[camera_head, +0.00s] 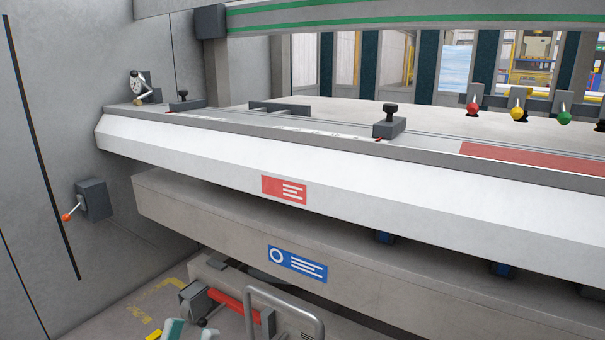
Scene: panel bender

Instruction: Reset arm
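My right gripper is not in view. The panel bender's white front beam (230,160) crosses the view, with a red label (284,190) on it.
A grey lower beam (200,215) with a blue label (297,264) runs below. An orange-knobbed lever (72,212) projects from the left wall. Bare floor (120,315) shows at lower left.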

